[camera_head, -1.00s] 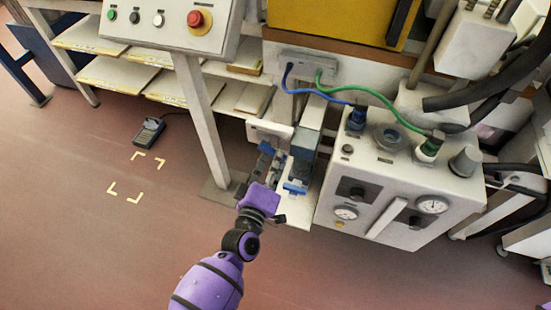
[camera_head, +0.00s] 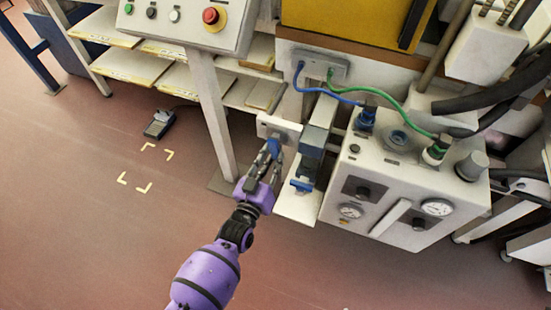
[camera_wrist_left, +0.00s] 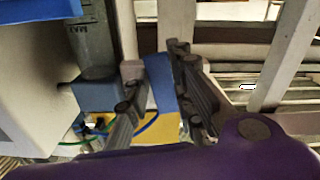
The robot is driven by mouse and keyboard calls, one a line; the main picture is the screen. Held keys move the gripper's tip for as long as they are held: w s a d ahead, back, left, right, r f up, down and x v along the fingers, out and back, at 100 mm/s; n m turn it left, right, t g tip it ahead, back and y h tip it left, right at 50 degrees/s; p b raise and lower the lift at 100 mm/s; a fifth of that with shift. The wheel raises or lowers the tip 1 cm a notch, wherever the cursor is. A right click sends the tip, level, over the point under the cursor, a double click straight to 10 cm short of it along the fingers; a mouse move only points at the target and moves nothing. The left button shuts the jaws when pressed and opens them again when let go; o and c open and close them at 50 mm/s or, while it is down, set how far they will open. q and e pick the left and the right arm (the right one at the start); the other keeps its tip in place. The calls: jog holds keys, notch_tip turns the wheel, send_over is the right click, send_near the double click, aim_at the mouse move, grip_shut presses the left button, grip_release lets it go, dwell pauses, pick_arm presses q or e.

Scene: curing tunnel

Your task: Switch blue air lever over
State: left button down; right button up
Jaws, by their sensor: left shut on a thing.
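The blue air lever (camera_head: 274,147) is a small blue handle in front of a white block (camera_head: 279,130), low beside the white machine. My left gripper (camera_head: 268,158) reaches up to it from below, with the purple arm behind it. Its dark fingers are shut on the lever. In the left wrist view the blue lever (camera_wrist_left: 161,84) stands upright between the two fingertips of the left gripper (camera_wrist_left: 158,92). The fingers partly hide its lower end. My right gripper is not in view.
A grey and blue unit (camera_head: 313,142) stands close to the right of the lever. A white post (camera_head: 211,110) stands close to the left. The white box with gauges (camera_head: 405,185) is further right. Open floor (camera_head: 90,230) lies left.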

pick_arm(q)
jog(key=shift+w+a+m, duration=0.1)
jog(key=shift+a+m, duration=0.25)
jog(key=shift+m, duration=0.75)
jog(key=shift+f, duration=0.1)
jog(key=c, duration=1.5)
grip_release()
jog(key=shift+a, duration=0.1)
jog(key=v, duration=1.2)
